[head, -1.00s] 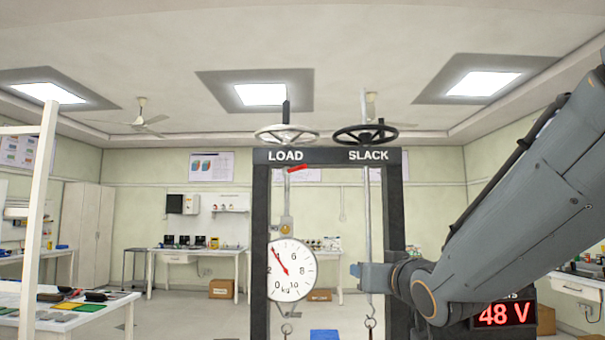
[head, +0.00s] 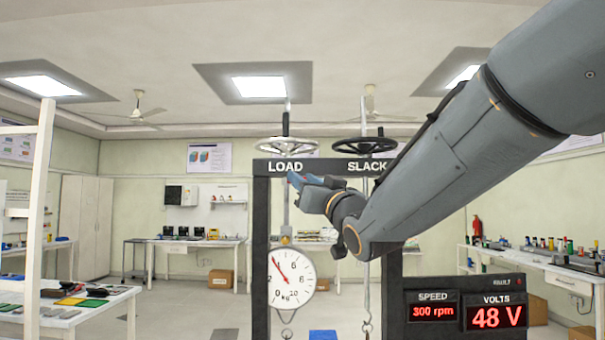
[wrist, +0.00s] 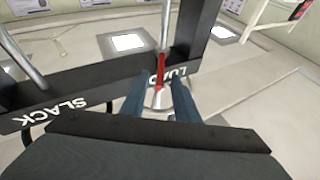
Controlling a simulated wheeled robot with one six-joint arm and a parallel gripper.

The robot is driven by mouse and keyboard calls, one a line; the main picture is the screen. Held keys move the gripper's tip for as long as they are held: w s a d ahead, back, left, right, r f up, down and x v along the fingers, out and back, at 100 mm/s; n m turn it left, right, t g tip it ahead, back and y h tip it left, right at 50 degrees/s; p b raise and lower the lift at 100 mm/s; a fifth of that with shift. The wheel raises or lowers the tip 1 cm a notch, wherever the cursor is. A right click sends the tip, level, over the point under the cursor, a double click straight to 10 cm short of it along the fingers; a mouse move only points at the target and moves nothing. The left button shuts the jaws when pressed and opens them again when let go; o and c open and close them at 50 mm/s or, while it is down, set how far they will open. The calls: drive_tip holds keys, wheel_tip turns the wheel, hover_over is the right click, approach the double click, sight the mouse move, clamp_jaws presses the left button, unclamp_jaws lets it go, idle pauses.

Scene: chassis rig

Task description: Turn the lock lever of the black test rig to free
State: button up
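The black test rig (head: 261,235) stands ahead, with LOAD and SLACK on its top beam. In the wrist view, the red lock lever (wrist: 160,70) sits by the LOAD lettering on the beam. My gripper (head: 293,181) is at the beam below LOAD in the head view and largely hides the lever there. In the wrist view my gripper (wrist: 158,78) is open, its two blue fingers apart with the lever showing between them. I cannot tell whether either finger touches it.
A white handwheel (head: 286,144) and a black handwheel (head: 372,146) sit above the beam. A round dial (head: 292,278) hangs below LOAD. A white table (head: 85,315) with parts is at the left.

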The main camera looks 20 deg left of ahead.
drive_tip(key=shift+w+a+r, duration=0.1)
drive_tip(key=shift+w+a, duration=0.1)
drive_tip(key=shift+w, duration=0.05)
clamp_jaws()
